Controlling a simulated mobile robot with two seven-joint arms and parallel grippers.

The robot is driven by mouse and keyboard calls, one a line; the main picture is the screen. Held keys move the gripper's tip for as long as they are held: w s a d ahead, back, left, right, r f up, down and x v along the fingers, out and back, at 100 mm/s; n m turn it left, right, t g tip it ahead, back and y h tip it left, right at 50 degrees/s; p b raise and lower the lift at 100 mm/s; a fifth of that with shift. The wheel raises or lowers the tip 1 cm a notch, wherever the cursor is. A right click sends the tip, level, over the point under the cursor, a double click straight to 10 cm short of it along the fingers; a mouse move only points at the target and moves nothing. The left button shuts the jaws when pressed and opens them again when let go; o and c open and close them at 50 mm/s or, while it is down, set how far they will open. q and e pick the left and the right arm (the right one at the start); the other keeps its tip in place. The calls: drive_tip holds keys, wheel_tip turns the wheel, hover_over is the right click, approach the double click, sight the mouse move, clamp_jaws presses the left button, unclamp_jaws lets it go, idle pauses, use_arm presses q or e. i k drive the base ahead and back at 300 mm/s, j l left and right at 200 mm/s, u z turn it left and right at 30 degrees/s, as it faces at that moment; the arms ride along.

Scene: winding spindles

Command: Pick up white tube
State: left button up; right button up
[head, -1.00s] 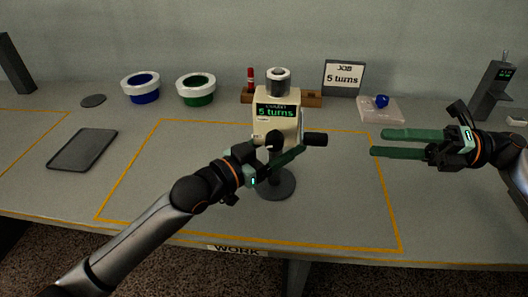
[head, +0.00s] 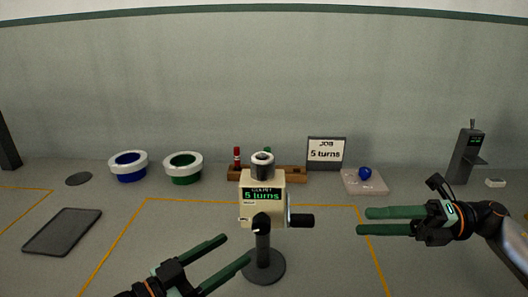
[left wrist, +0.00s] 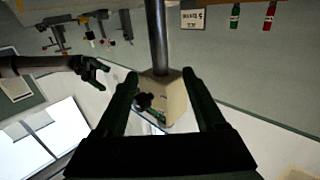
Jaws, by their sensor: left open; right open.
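A short white-rimmed cylinder with a dark hollow top (head: 262,160) stands upright on the cream winder (head: 262,210); I cannot tell whether it is the white tube. The winder shows "5 turns" and has a black crank grip on its right. My left gripper (head: 237,249) is open and empty, in front and to the left of the winder's post. In the left wrist view the winder's cream body (left wrist: 172,100) shows between the open fingers. My right gripper (head: 364,220) is open and empty, to the right of the winder, pointing left.
A blue-filled white-rimmed bowl (head: 128,168) and a green one (head: 183,169) stand back left. A wooden rack (head: 290,174) holds a red tube (head: 237,157). A pale pad (head: 378,184) carries a blue knob. A dark tray (head: 62,231) lies left. A grey stand (head: 467,160) is far right.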

sight(262, 170)
drive_tip(key=k+j, duration=0.35)
drive_tip(key=j, duration=0.15)
drive_tip(key=k+j, duration=0.35)
drive_tip(key=j, duration=0.15)
